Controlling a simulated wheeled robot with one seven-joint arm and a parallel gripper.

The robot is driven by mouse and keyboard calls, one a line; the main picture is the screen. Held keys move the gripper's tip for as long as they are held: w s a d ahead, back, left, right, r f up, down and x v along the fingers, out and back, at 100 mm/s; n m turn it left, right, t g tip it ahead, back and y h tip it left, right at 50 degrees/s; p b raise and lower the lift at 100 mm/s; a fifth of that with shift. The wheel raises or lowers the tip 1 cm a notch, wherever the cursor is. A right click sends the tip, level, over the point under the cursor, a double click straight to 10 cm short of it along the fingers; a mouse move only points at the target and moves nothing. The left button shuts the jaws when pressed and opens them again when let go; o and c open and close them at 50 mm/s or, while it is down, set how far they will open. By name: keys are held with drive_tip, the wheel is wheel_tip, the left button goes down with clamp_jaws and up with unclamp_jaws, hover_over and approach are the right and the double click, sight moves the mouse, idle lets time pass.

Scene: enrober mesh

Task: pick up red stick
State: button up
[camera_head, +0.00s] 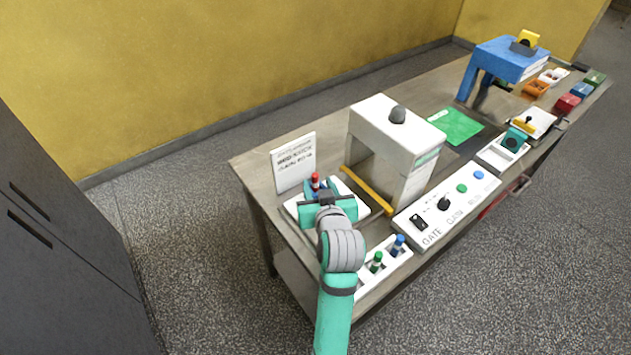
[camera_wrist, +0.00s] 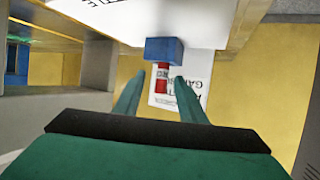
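The red stick (camera_head: 315,180) stands upright in a blue holder on a white tray (camera_head: 361,208) at the near-left end of the table. In the wrist view, which looks upside down, the red stick (camera_wrist: 162,78) hangs from the blue block (camera_wrist: 164,49). My gripper (camera_head: 320,190) is low over the tray, just in front of the stick, and partly hides the holder. In the wrist view my gripper (camera_wrist: 159,78) is open, with the stick showing between its fingertips. I cannot tell whether either finger touches it.
A white sign (camera_head: 293,162) stands behind the tray. A white arch machine (camera_head: 375,125) with a yellow bar (camera_head: 367,190) is close on the right. A control panel (camera_head: 447,208) and a rack with green and blue sticks (camera_head: 369,277) line the front edge.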

drive_tip(key=shift+x, duration=3.55)
drive_tip(key=shift+a+r, duration=0.15)
clamp_jaws()
